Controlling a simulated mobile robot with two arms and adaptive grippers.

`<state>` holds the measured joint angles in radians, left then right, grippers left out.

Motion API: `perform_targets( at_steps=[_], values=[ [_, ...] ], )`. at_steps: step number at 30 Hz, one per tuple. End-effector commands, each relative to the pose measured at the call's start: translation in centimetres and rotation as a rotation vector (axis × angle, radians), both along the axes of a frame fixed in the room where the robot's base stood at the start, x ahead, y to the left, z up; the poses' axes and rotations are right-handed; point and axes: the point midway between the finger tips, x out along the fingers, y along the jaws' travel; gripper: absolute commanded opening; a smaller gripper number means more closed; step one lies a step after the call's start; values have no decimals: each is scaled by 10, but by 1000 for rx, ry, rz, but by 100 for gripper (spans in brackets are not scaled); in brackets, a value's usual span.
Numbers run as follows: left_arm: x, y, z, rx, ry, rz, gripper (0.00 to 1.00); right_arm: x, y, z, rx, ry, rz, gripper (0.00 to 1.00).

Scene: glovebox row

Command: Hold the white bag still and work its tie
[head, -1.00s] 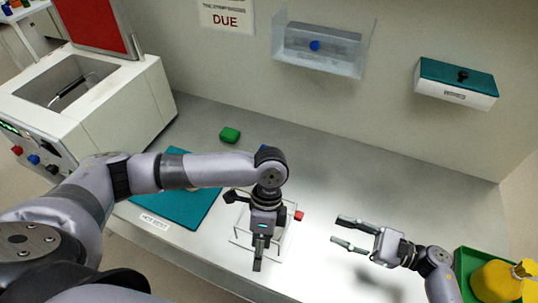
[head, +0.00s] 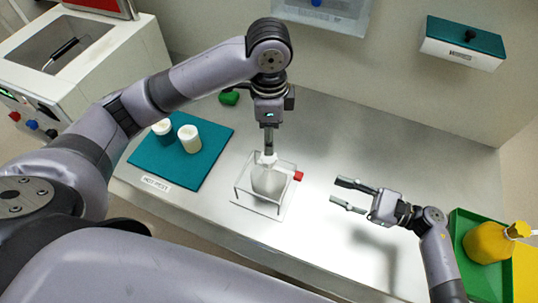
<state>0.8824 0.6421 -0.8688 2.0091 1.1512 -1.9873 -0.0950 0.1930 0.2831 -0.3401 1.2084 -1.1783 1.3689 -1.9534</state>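The white bag (head: 268,181) stands upright in a clear open-framed holder (head: 240,193) on the grey bench. Its narrow neck (head: 267,158) points up. My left gripper (head: 268,150) comes down from above, with its fingertips at the neck. Its fingers show edge-on, so I cannot tell whether they grip the neck, and any tie there is too small or hidden to make out. My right gripper (head: 346,193) is open and empty, to the right of the holder and pointing left toward it.
A red piece (head: 298,176) sits at the holder's right side. White tubs (head: 189,138) stand on a teal mat (head: 180,170) at left. A green block (head: 229,97) lies behind. A yellow bag (head: 486,243) sits in a green tray (head: 458,232). The bench behind my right gripper is clear.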

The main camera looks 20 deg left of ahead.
Motion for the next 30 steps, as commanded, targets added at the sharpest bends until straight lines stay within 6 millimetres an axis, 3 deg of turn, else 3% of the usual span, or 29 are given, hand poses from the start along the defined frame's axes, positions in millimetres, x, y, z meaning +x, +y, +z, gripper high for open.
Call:
perform_targets(
  at_steps=[9,15,21,30],
  values=[
    [-1,1,-66,2,5,1,53,0,0,0,0,0,0,33],
    [-1,1,-98,1,3,1,53,0,0,0,0,0,0,33],
    [0,0,-116,1,1,0,53,0,0,0,0,0,0,33],
    [0,0,-119,0,0,-1,53,0,0,0,0,0,0,33]
  ],
)
